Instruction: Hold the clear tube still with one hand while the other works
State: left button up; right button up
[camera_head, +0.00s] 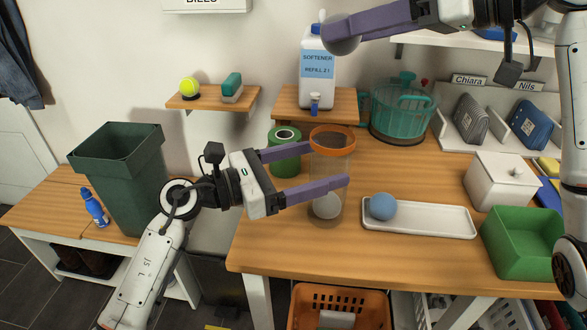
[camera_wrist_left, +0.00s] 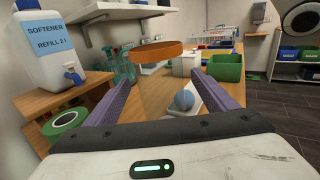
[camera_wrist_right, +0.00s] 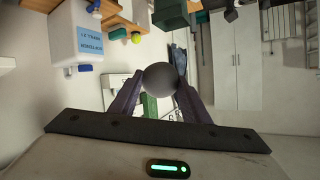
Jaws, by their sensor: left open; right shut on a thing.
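The clear tube (camera_head: 332,172) stands upright on the wooden table with an orange rim (camera_head: 332,140) on top. A pale ball (camera_head: 327,206) shows at its bottom. My left gripper (camera_head: 330,168) is open, one finger on each side of the tube below the rim; whether either touches it I cannot tell. The rim shows between the fingers in the left wrist view (camera_wrist_left: 157,51). My right gripper (camera_head: 341,32) is shut on a grey ball (camera_wrist_right: 160,78), high above the table by the softener bottle. A blue ball (camera_head: 382,206) lies on the white tray (camera_head: 440,222).
A green tape-like roll (camera_head: 285,155) stands close behind my left gripper. The softener bottle (camera_head: 317,80) is on a raised shelf. A teal basket (camera_head: 402,112) stands at the back, a white lidded box (camera_head: 500,183) and green bin (camera_head: 520,245) at the right. The table's front is clear.

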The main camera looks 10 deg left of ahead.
aim_at(345, 157)
pick_arm(q)
jog(key=x, duration=0.6)
jog(key=shift+d, duration=0.1)
jog(key=c, duration=1.2)
jog(key=shift+o, duration=0.2)
pick_arm(e)
notch_tip(345, 157, down, 13)
dwell(0.5)
jog(key=o, duration=1.1)
